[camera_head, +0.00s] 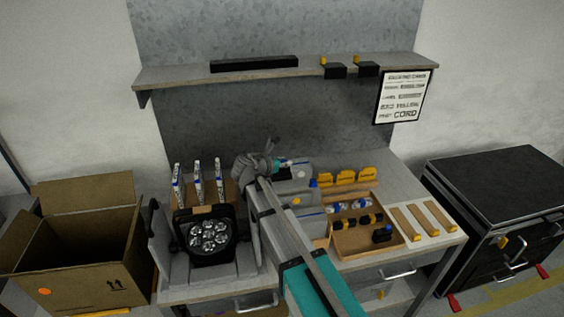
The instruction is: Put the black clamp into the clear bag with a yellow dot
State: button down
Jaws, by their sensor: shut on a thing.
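My gripper (262,158) is at the back of the workbench, left of the wooden tray, with its dark fingers partly blurred against the metal back panel. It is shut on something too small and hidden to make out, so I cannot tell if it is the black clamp. Small black pieces with yellow parts (368,219) lie in the tray; I cannot tell whether any is a clamp. Small pale, blue-marked items (361,204) lie in the tray's back part. I cannot make out a clear bag with a yellow dot.
The wooden tray (345,245) sits right of my arm, with yellow bins (375,174) behind. A par can light (208,236) stands left. A shelf (180,77) runs above.

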aim_at(284, 174)
jog(key=shift+f, duration=0.2)
jog(key=shift+f+b, duration=2.55)
jog(key=shift+b, duration=0.2)
jog(key=shift+c, duration=2)
grip_release()
jog(key=shift+s+a, duration=0.1)
jog(key=c, duration=0.4)
jog(key=shift+o, duration=0.2)
jog(key=shift+r, duration=0.1)
